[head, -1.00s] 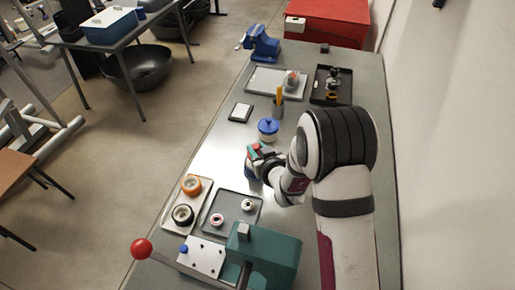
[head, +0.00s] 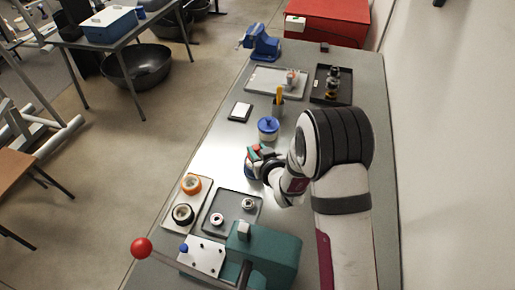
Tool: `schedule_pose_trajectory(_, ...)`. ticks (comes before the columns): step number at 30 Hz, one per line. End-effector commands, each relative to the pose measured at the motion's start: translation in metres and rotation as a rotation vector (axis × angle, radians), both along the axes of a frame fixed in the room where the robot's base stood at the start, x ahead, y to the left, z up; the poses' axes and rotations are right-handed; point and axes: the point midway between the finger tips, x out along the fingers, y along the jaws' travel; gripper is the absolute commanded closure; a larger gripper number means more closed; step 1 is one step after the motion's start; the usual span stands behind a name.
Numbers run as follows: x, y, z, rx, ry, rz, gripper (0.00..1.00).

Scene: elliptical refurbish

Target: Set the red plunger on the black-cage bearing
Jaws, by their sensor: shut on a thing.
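My gripper (head: 257,160) is over the middle of the bench, below the blue-lidded pot in the picture. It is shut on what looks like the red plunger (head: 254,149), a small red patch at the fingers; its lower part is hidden. Something blue shows just under the gripper, and I cannot tell what it belongs to. Two small ring-shaped bearings lie apart in a dark grey tray (head: 232,222) nearer the front: a left bearing (head: 217,219) and a right bearing (head: 248,204). Their cage colours are too small to tell for sure. The gripper is clear of both.
A light tray left of the bearings holds an orange ring (head: 191,184) and a black ring (head: 183,214). A green press (head: 272,254) with a red-knobbed lever (head: 141,249) stands in front. The blue-lidded pot (head: 268,128) and a pen cup (head: 278,106) stand behind the gripper.

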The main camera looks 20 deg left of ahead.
Motion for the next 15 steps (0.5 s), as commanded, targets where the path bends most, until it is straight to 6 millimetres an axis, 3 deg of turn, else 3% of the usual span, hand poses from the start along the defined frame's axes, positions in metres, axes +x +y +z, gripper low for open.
schedule_pose_trajectory(9, 0.0002, 0.0001, -0.0061, 0.001, -0.001, 0.000, 1.00)
schedule_pose_trajectory(10, 0.0002, 0.0001, -0.0058, 0.001, -0.001, 0.000, 0.63)
schedule_pose_trajectory(12, 0.0002, 0.0001, -0.0057, 0.001, -0.001, 0.000, 0.56)
schedule_pose_trajectory(15, 0.0001, 0.0001, -0.0056, 0.001, -0.001, 0.000, 0.56)
